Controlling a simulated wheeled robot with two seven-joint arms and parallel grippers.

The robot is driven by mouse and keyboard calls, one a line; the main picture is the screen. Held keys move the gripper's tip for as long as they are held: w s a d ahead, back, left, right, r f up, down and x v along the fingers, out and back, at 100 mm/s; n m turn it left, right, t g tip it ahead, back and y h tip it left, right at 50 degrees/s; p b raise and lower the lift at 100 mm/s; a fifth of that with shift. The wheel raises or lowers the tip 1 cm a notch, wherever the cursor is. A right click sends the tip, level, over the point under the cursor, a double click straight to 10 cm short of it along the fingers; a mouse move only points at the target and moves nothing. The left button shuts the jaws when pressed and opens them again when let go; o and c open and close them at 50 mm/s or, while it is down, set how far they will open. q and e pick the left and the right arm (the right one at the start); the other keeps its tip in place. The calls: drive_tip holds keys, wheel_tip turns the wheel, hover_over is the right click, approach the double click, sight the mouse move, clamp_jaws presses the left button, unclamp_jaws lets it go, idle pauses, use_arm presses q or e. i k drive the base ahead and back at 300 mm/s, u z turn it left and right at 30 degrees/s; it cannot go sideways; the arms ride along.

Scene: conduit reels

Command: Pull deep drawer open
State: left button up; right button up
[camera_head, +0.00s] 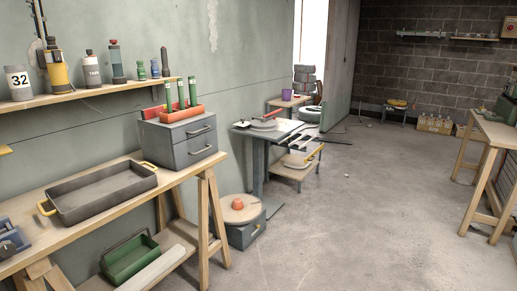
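A grey two-drawer cabinet (156,143) stands on the wooden workbench near the wall, left of centre. Its upper drawer (186,134) and lower drawer (187,157) both look shut. Each front has a pale bar handle, the upper handle (199,131) and the lower handle (201,149). I cannot tell clearly which drawer is deeper. A smaller grey drawer box (256,227) stands on the floor beyond the bench, with a round wooden disc on top. Neither of my grippers is in view.
An orange-red tray (181,115) with green cylinders sits on the cabinet. A dark tray (100,205) with yellow handles lies on the workbench (150,197) to its left. A green toolbox (130,262) is on the lower shelf. The concrete floor (340,215) at centre is clear.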

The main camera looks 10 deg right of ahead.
sight(186, 153)
drive_tip(key=z, duration=0.55)
drive_tip(key=i, duration=1.55)
drive_tip(key=u, duration=0.5)
